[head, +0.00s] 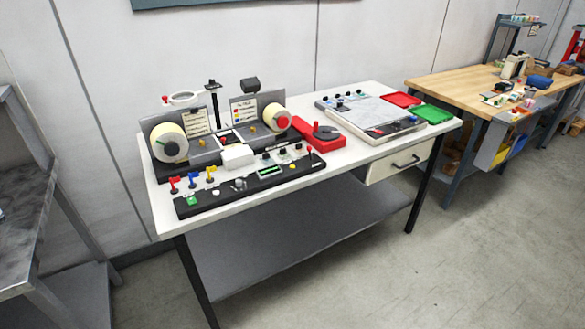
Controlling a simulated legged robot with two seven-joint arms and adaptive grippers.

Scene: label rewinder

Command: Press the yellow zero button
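A long black control panel (250,186) lies along the front left of the white table. A small yellow spot (292,166) shows on its right part, near a small green display (271,171). It may be the yellow zero button, but it is too small to read any label. A green button (193,201) sits at the panel's left end. Red, blue and yellow levers stand behind that end; the yellow lever (210,171) is the rightmost of them. Neither of my grippers is in view, and nothing covers the panel.
The rewinder, with a left label roll (169,142) and a right roll (275,118), stands behind the panel. A red device (319,134) and a flat grey unit (372,115) are to the right. The white table (344,160) has some bare top. Open floor lies in front.

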